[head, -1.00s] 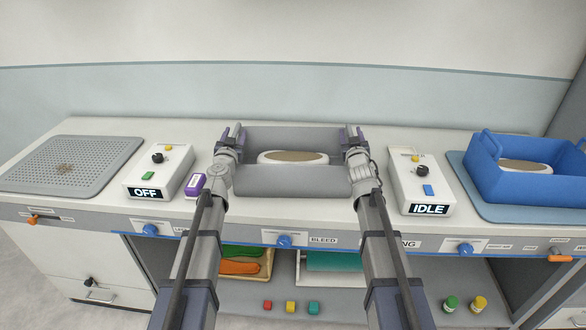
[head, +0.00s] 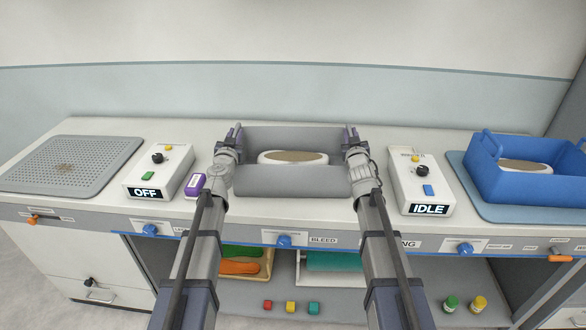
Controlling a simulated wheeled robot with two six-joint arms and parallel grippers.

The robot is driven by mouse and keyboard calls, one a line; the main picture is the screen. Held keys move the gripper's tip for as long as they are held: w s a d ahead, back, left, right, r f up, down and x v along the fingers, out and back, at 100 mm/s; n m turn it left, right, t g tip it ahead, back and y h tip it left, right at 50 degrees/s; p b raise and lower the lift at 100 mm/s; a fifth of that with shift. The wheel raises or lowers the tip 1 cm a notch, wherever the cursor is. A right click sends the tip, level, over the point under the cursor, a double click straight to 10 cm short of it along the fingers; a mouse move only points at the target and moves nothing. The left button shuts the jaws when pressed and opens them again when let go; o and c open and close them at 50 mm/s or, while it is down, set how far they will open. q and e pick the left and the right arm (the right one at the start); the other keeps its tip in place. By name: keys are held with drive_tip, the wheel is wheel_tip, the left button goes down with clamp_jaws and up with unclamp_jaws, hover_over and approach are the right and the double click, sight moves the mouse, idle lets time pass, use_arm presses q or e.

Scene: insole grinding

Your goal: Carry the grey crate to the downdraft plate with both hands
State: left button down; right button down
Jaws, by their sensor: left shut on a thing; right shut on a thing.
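The grey crate (head: 290,181) is at the middle of the bench, with a white, brown-topped insole block (head: 293,158) inside. My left gripper (head: 234,136) is shut on the crate's left end. My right gripper (head: 351,137) is shut on its right end. I cannot tell whether the crate's underside touches the bench. The downdraft plate (head: 100,150), a grey perforated plate with a brown dusty patch, lies at the far left of the bench, apart from the crate.
A control box reading OFF (head: 158,173) and a purple-white block (head: 195,185) stand between crate and plate. A box reading IDLE (head: 420,184) stands right of the crate. A blue crate (head: 520,182) sits on a blue mat (head: 465,172) at the far right.

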use_arm(q)
drive_tip(key=shift+a+r, duration=0.1)
drive_tip(key=shift+a, duration=0.05)
use_arm(e)
drive_tip(key=shift+d+r, duration=0.1)
idle(0.7)
